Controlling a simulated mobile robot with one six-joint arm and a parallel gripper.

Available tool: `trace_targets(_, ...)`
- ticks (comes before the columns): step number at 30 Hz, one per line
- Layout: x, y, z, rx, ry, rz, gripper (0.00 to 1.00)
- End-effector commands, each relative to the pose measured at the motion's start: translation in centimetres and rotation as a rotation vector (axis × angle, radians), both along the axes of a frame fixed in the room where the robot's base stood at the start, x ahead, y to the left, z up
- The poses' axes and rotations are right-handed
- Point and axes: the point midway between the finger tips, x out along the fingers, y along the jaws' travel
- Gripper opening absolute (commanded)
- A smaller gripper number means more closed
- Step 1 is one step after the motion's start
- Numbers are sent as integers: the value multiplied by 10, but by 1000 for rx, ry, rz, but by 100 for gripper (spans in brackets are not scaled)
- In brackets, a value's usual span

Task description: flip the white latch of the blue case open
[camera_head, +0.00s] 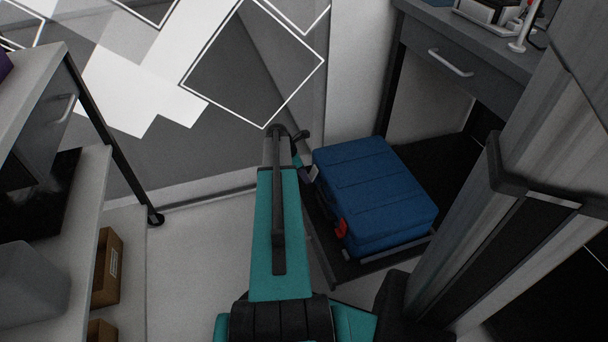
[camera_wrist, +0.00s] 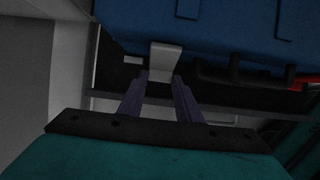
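The blue case (camera_head: 375,190) lies on a dark low shelf, and its ribbed side shows at the top of the wrist view (camera_wrist: 235,30). A white latch (camera_wrist: 165,58) sticks out from the case's lower edge in the wrist view; in the head view a small pale piece (camera_head: 313,173) shows at the case's left corner. My gripper (camera_wrist: 161,77) is open, its two dark fingers pointing at the latch. The fingertips are at the latch's lower end, one to each side. I cannot tell whether they touch it. The arm partly hides the gripper in the head view.
A red part (camera_head: 341,229) sits on the case's near side, beside a dark handle (camera_wrist: 235,72). A desk with a drawer (camera_head: 450,62) stands behind the case. A shelf unit with brown boxes (camera_head: 107,268) is at left. Bare floor (camera_head: 185,255) lies between.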

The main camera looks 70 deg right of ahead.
Motion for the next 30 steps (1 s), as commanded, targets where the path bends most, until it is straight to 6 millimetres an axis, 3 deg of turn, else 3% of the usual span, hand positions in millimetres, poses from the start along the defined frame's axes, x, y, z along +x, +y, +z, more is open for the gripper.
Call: trace_targets(30,2,1,16,140,-170,-2,9)
